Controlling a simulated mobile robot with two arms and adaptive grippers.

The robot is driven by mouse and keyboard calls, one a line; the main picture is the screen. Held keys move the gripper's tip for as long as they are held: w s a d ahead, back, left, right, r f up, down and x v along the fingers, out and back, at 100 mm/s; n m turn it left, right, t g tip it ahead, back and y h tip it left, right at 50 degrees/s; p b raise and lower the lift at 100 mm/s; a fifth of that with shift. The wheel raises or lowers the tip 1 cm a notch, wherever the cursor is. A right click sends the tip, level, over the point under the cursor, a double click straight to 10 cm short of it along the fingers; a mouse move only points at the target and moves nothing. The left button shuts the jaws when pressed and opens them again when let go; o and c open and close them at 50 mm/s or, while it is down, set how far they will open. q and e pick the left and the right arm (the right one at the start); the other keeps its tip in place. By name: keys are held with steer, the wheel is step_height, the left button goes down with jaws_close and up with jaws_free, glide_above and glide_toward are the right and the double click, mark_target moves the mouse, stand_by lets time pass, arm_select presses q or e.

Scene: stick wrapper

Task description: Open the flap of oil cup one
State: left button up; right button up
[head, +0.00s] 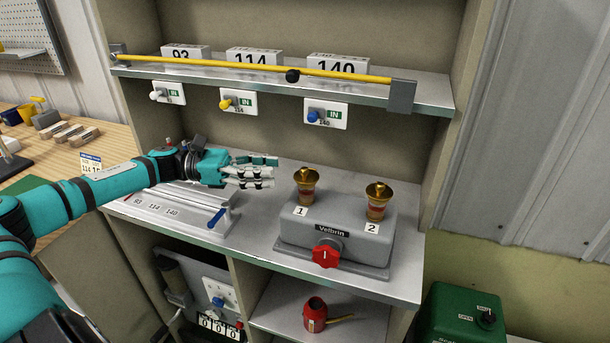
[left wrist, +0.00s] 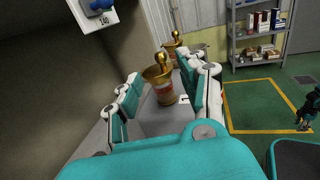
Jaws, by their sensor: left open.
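Oil cup one (head: 305,186) is a brass cup with a red band and a domed knob on top. It stands upright on the left of the grey Velbrin block (head: 300,237), behind the label 1. Oil cup two (head: 377,201) stands to its right, behind the label 2. My left gripper (head: 272,170) is open and empty, a little left of oil cup one and apart from it. In the left wrist view oil cup one (left wrist: 159,83) shows between the open fingers, with oil cup two (left wrist: 174,46) behind it. I cannot clearly tell the flap from the cup top. My right gripper is not in view.
A red knob (head: 326,254) is on the block's front. A grey rail with a blue handle (head: 217,217) lies below my left forearm. A yellow bar (head: 250,66) runs along the shelf above. A red oil can (head: 315,315) stands on the lower shelf.

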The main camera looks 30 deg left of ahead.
mark_target(304, 168)
arm_select(q)
steer(key=p+x, duration=0.2)
steer(key=x, duration=0.5)
steer(key=shift+d+r, duration=0.1)
steer(key=shift+d, duration=0.1)
steer(key=shift+w+d, duration=0.2)
steer(key=shift+d, duration=0.2)
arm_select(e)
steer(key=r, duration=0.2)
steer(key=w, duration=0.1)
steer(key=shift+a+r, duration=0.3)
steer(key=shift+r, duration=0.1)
arm_select(q)
steer(key=shift+s, duration=0.1)
steer(key=c, duration=0.9)
jaws_close()
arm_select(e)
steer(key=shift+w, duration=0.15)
